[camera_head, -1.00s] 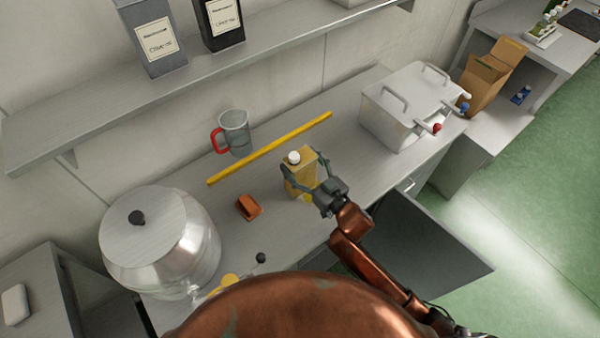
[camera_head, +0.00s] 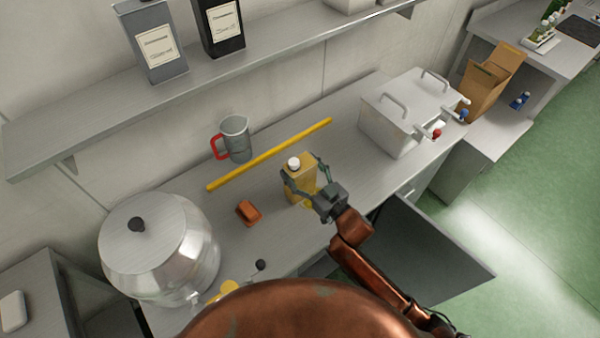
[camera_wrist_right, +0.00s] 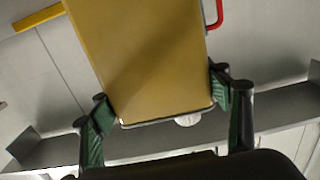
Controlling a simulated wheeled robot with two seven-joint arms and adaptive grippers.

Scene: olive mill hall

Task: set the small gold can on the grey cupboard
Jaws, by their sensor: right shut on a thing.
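The small gold can (camera_head: 301,185), box-shaped with a white cap, is upright over the grey worktop of the long steel counter (camera_head: 345,130). My right gripper (camera_head: 304,178) is shut on it, one finger on each side. In the right wrist view the gold can (camera_wrist_right: 140,60) fills the middle between the two green-padded fingertips (camera_wrist_right: 160,103). I cannot tell whether its base touches the worktop. A dark grey cupboard door (camera_head: 430,250) stands open below the counter's front. A lower grey cupboard (camera_head: 485,150) stands beyond the counter's right end. My left gripper is not in view.
An orange-brown block (camera_head: 248,213) and big steel pot (camera_head: 160,250) are left; a lidded steel box (camera_head: 410,110) is right. A cardboard box (camera_head: 485,88) stands farther right.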

